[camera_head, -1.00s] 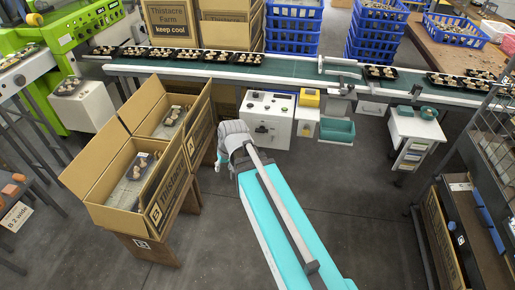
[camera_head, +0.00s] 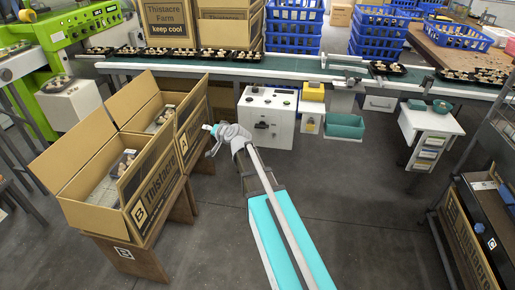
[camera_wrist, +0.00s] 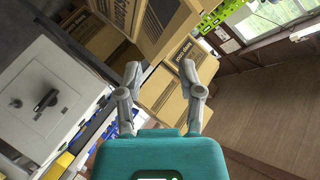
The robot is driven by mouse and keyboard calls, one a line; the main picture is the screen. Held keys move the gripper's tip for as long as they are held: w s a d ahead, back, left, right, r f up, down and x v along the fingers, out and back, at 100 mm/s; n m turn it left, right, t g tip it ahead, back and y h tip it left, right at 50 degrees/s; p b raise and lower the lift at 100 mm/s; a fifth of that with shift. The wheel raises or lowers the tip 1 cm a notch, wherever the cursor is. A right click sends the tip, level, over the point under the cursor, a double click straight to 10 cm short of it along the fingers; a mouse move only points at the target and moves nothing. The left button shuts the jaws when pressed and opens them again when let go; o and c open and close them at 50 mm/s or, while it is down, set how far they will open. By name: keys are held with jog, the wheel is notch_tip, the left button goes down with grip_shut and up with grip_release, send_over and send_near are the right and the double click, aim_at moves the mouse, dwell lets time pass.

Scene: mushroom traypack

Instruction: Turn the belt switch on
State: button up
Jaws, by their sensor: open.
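The white control box (camera_head: 268,117) stands under the front edge of the conveyor belt (camera_head: 200,66). It has a dark rotary switch (camera_head: 262,125) on its front and small buttons on top. In the wrist view the dark switch knob (camera_wrist: 47,102) shows at the left on the pale panel (camera_wrist: 30,85), with its handle slanted. My gripper (camera_head: 212,131) is left of and in front of the control box, apart from it. In the wrist view my gripper (camera_wrist: 162,68) has its two fingers spread and nothing between them.
Open cartons (camera_head: 133,222) on wooden stands are close left of my gripper. A yellow container (camera_head: 313,92) and a teal bin (camera_head: 344,126) sit right of the control box. A white drawer cart (camera_head: 428,125) stands further right. The floor (camera_head: 350,190) in front is clear.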

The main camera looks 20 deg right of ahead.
jog(key=w+d+f+m+t+h+b, duration=0.3)
jog(key=w+d+f+m+b, duration=0.15)
jog(key=d+b, duration=0.2)
jog(key=m+g+h+b, duration=0.1)
jog(key=m+h+b, duration=1)
jog(key=m+b, duration=0.35)
send_near(261, 126)
jog(key=w, duration=0.1)
jog(key=shift+w+d+f+n+b, duration=0.2)
jog(key=shift+d+f+n+b, duration=0.1)
jog(key=shift+d+n, duration=0.15)
jog(key=shift+w, duration=0.15)
jog(key=shift+x, duration=3.85)
jog(key=shift+d, duration=0.1)
